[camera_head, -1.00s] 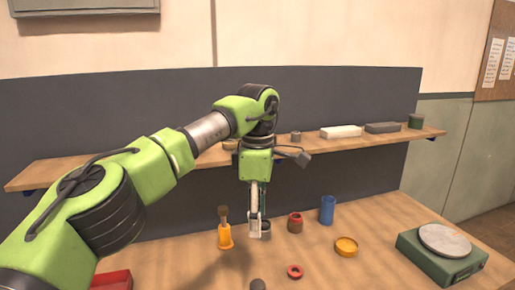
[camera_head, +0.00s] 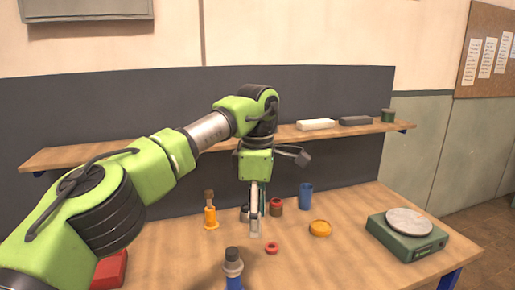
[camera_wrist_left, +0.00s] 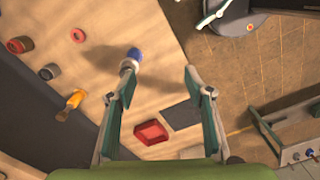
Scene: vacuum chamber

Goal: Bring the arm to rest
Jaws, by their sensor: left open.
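My left arm (camera_head: 165,153) reaches in from the left in the head view, bent at the elbow, with its wrist hanging down. My left gripper (camera_head: 256,228) points downward in front of the bench items, and nothing shows between its fingers. In the left wrist view the two fingers of the left gripper (camera_wrist_left: 160,75) stand wide apart. A blue item with a grey and dark top (camera_head: 233,263) stands near the front edge, left of the gripper in the head view. My right gripper does not show.
A wall shelf (camera_head: 340,132) runs behind my arm.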

